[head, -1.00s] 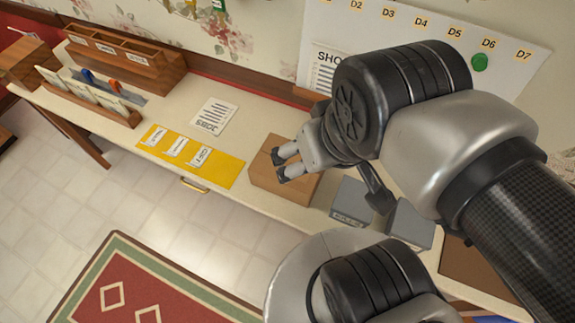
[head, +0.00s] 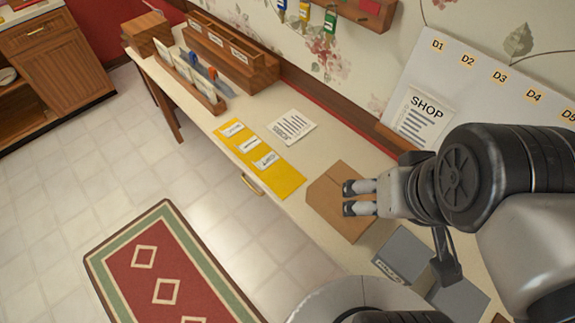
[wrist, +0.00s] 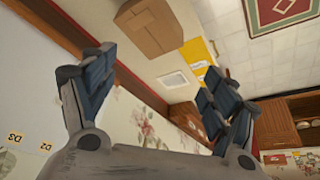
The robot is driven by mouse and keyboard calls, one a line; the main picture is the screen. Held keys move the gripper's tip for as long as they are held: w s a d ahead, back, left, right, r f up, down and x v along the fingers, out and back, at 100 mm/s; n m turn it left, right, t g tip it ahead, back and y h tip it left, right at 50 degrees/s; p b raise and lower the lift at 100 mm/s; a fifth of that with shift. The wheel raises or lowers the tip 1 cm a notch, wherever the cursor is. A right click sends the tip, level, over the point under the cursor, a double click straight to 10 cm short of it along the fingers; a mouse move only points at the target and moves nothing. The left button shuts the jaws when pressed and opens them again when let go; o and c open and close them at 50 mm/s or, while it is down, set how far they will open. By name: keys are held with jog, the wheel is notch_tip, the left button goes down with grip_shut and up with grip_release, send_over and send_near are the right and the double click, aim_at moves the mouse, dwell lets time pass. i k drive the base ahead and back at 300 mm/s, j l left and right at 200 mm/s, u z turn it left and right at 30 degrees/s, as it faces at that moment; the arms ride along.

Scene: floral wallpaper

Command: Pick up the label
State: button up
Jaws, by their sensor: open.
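Three small white labels with print too small to read, the near one (head: 266,160), the middle one (head: 249,144) and the far one (head: 233,129), lie in a row on a yellow mat (head: 287,183) on the table. I cannot tell which one the task means. My gripper (head: 348,198) is open and empty, and in the head view its fingertips overlap the brown box right of the mat. In the wrist view the two fingers (wrist: 158,62) stand wide apart with nothing between them. Part of the yellow mat (wrist: 196,50) shows beyond the right finger.
A brown cardboard box (head: 325,205) stands beside the mat. A printed white sheet (head: 292,126) lies behind the mat. Grey boxes (head: 403,252) are at the right. Wooden holders (head: 222,55) stand at the far end. A board (head: 470,95) leans against the wall.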

aim_at(271, 157)
jog(key=i+j+z, duration=0.1)
jog(key=j, duration=0.25)
jog(key=i+j, duration=0.25)
jog(key=i+j+z, duration=0.15)
jog(key=j, duration=0.3)
